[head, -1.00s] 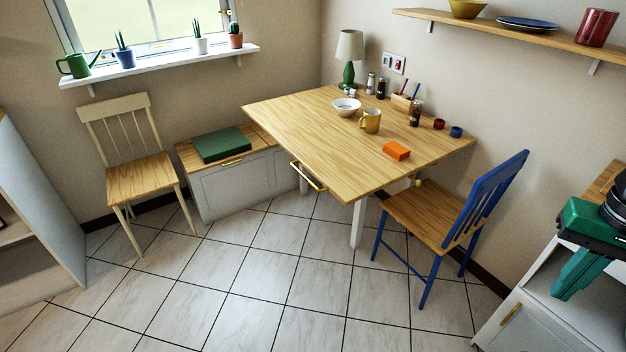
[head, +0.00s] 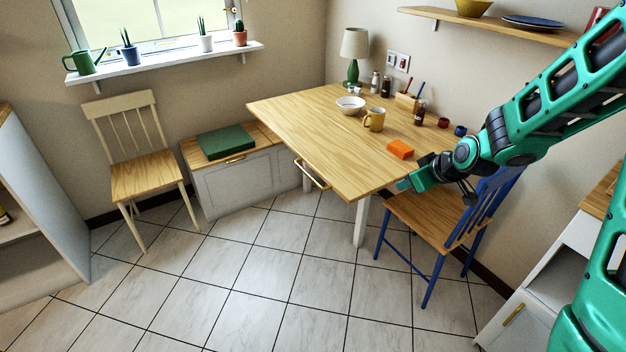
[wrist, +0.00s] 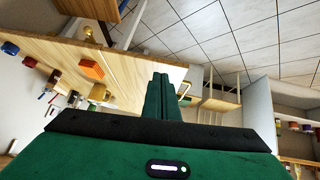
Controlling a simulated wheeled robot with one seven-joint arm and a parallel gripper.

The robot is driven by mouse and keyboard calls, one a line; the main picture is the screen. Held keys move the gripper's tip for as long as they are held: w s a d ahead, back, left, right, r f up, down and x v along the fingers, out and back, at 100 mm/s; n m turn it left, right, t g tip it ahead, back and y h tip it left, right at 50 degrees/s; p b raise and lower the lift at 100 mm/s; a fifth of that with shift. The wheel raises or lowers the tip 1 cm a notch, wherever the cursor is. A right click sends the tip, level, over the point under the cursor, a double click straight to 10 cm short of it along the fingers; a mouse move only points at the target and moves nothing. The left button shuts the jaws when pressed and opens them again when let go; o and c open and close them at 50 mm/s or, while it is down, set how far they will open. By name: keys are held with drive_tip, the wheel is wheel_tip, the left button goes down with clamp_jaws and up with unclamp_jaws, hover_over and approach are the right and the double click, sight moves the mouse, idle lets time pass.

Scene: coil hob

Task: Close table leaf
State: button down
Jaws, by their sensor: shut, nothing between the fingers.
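The wooden table leaf (head: 326,153) is raised and level with the table top, its front edge towards me. A brass bar handle (head: 312,175) sits at the leaf's left front edge. In the wrist view, the leaf (wrist: 130,75) spans the upper left, and the handle (wrist: 184,91) shows just right of the fingers. My gripper (head: 404,183) is shut and empty, beside the leaf's right front edge above the blue chair's seat. It also shows in the wrist view (wrist: 160,78). I cannot tell whether it touches the leaf.
An orange block (head: 400,149), yellow mug (head: 374,119) and white bowl (head: 350,105) stand on the table. The blue chair (head: 425,215) is under my arm. A bench (head: 240,180) and cream chair (head: 143,172) stand at left. Floor before the leaf is clear.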

drive_tip(key=w+a+f+n+t+y, duration=0.1)
drive_tip(key=w+a+f+t+y, duration=0.15)
drive_tip(key=a, duration=0.45)
drive_tip(key=w+a+f+t+y, duration=0.1)
drive_tip(key=w+a, duration=0.2)
drive_tip(key=a, duration=0.3)
drive_tip(key=w+a+f+n+t+y, duration=0.1)
drive_tip(key=w+a+f, duration=0.15)
drive_tip(key=a, duration=0.45)
drive_tip(key=d+f+x, duration=0.1)
drive_tip(key=f+x, duration=0.1)
drive_tip(key=x, duration=1)
drive_tip(key=shift+w+f+t, duration=0.2)
drive_tip(key=shift+f+t, duration=0.2)
drive_tip(key=shift+t, duration=0.05)
drive_tip(key=shift+d, duration=0.1)
